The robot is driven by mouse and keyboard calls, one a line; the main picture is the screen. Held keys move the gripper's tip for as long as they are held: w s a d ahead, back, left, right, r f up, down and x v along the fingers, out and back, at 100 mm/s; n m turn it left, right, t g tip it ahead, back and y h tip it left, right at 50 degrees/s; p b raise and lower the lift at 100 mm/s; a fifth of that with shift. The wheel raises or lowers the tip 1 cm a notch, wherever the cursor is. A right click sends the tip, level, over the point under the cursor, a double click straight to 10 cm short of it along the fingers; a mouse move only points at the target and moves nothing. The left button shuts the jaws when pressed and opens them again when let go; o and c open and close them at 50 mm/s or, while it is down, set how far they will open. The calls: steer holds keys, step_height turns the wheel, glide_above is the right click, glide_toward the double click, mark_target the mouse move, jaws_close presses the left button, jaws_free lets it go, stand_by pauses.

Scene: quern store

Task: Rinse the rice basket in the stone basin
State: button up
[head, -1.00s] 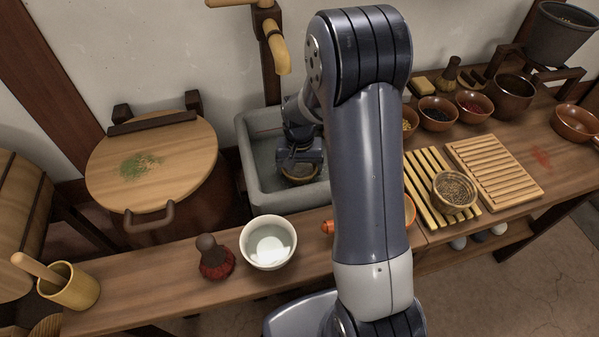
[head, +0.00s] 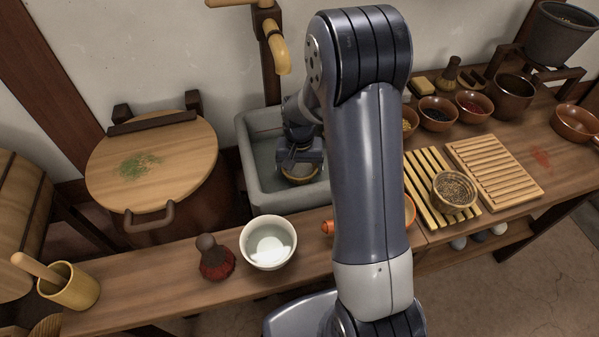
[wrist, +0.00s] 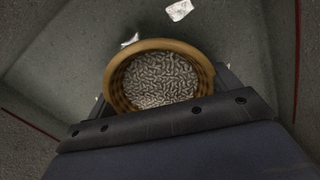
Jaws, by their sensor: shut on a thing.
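The rice basket (wrist: 160,43) is small, round and tan, and full of pale grains in the wrist view. In the head view the basket (head: 301,178) shows low inside the grey stone basin (head: 250,165). My gripper (head: 301,167) reaches down into the basin and is shut on the basket, with a finger at each side of it in the wrist view. The basket's far side and the right part of the basin are hidden behind my arm in the head view. I cannot tell whether the basket touches the basin floor.
A bamboo spout (head: 279,50) hangs above the basin. A round wooden lid (head: 180,165) stands left of it. A white bowl (head: 267,262) and a red-brown brush (head: 214,262) are in front. A second grain basket (head: 437,190) sits on a slatted rack (head: 417,175) at right.

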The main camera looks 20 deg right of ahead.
mark_target(300, 170)
steer(key=shift+r, duration=0.1)
step_height(300, 170, up, 16)
steer(key=p, duration=1.1)
steer(key=shift+p, duration=0.4)
stand_by(2.2)
step_height(300, 170, up, 4)
steer(key=p, duration=0.3)
steer(key=shift+s+f, duration=0.1)
steer(key=shift+f, duration=0.1)
stand_by(0.5)
